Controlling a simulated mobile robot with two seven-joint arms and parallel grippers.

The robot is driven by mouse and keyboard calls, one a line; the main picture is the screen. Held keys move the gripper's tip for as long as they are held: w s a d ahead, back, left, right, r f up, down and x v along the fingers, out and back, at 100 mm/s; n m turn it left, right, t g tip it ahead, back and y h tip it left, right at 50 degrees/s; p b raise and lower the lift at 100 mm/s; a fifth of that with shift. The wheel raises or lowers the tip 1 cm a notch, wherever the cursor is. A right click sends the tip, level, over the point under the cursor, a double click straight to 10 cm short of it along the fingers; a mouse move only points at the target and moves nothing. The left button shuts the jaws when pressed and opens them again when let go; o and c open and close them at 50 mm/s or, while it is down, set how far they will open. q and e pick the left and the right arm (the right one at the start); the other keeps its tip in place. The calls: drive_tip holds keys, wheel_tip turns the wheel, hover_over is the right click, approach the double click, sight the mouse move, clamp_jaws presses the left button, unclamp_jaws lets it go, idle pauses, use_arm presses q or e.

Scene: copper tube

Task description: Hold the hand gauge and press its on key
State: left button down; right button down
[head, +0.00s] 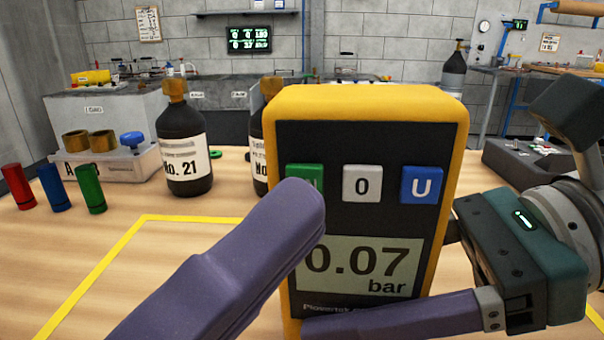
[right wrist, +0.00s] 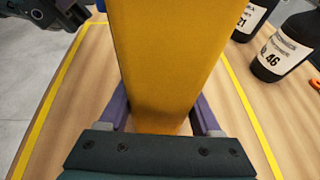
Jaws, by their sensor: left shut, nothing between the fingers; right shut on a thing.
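The yellow hand gauge (head: 368,105) stands upright in front of me, its dark face toward the head camera. Its display (head: 360,268) reads 0.07 bar. My right gripper (right wrist: 160,118) is shut on the gauge, with purple fingers on both sides of its lower body. The face has a green key (head: 303,170), a white key (head: 362,183) marked 0 and a blue key (head: 422,185) marked U. My left gripper (head: 308,195) is shut and empty; its tip overlaps the lower part of the green key, hiding most of its mark. I cannot tell whether it touches.
Behind stand dark bottles, one labelled No. 21 (head: 185,150), another partly hidden by the gauge. Red (head: 18,187), blue (head: 53,188) and green (head: 90,188) cylinders stand at the left. Yellow tape (head: 95,268) marks the wooden table (head: 50,250), clear at the front left.

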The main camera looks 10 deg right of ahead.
use_arm(q)
drive_tip(key=s, duration=0.1)
drive_tip(key=s+a, duration=0.1)
drive_tip(key=s, duration=0.2)
drive_tip(key=shift+s+a, duration=0.35)
drive_tip(key=shift+a, duration=0.05)
use_arm(e)
unclamp_jaws()
